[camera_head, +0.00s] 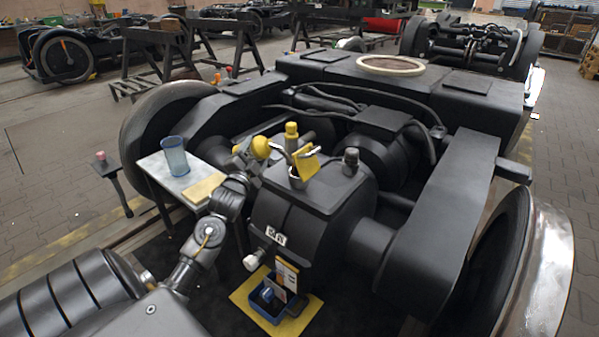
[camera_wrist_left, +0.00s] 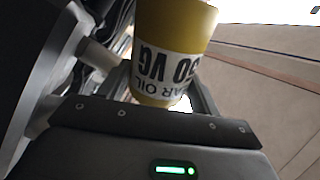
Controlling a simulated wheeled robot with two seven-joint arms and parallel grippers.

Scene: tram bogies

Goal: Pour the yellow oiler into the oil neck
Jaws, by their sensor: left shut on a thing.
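My left gripper (camera_head: 246,154) is shut on the yellow oiler (camera_head: 261,147). In the left wrist view the oiler (camera_wrist_left: 172,45) fills the space between the fingers, and its white gear oil label looks upside down. In the head view it is tilted well over, with a thin metal spout pointing right towards the oil neck (camera_head: 296,180). The neck is a short metallic ring on top of the black gearbox, with a yellow flap (camera_head: 306,164) standing beside or over it. I cannot tell whether the spout tip is inside the neck. My right gripper is not in view.
A small table (camera_head: 158,172) at left bears a blue cup (camera_head: 175,155) and a tan cloth or pad. A blue tray (camera_head: 268,305) lies below on a yellow mat (camera_head: 300,322).

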